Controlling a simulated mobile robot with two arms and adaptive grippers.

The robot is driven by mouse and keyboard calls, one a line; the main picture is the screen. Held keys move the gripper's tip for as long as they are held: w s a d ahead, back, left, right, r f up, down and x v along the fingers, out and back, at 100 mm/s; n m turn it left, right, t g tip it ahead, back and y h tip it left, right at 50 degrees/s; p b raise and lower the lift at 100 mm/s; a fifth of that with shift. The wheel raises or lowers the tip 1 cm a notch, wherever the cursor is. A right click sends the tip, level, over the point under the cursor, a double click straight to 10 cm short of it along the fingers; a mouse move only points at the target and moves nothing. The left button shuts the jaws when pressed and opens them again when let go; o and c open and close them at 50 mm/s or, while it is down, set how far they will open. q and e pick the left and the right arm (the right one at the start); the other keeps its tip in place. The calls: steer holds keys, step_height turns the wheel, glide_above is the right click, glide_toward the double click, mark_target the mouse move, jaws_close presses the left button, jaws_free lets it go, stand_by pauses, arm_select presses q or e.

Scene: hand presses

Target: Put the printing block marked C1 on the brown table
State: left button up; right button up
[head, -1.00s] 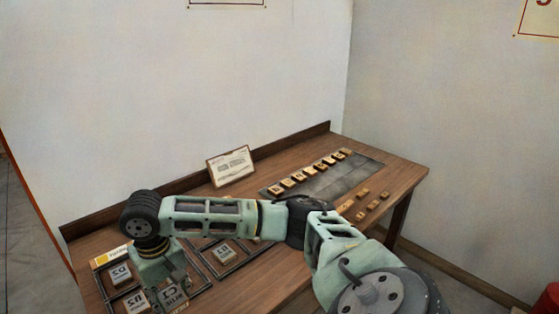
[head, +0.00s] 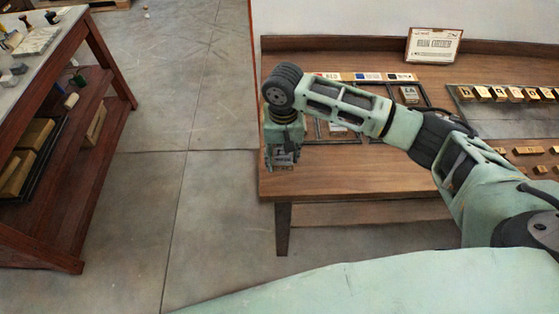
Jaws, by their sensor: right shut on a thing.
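My right gripper (head: 284,148) points down at the left end of the brown wooden table (head: 330,178). It is shut on a small grey printing block (head: 285,159), held above the table's left edge. The marking on this block is too small to read now. Another grey block (head: 409,94) lies in the divided tray (head: 427,100) on the table, and one more (head: 338,127) shows partly below my forearm. My arm hides part of the tray. My left gripper is not in view.
At the left stands a reddish-brown table (head: 85,50) with a pale top and a lower shelf holding boxes (head: 33,135). Open floor (head: 190,130) lies between the tables. A sign card (head: 434,45) and a row of letter blocks (head: 500,93) are on the wooden table.

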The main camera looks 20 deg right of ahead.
mark_target(279, 165)
steer(key=shift+a+f, duration=0.4)
steer(key=shift+a, duration=0.1)
step_height(279, 165, down, 3)
steer(key=shift+f+p, duration=0.15)
steer(key=shift+p, duration=0.2)
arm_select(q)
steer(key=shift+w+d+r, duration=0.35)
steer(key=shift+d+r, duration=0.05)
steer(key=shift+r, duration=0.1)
arm_select(e)
steer(key=shift+f, duration=0.3)
steer(key=shift+f, duration=0.1)
steer(key=o, duration=1.2)
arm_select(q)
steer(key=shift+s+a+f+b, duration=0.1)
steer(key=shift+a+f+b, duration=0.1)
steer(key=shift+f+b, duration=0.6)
arm_select(e)
step_height(279, 165, up, 12)
steer(key=shift+r, duration=0.2)
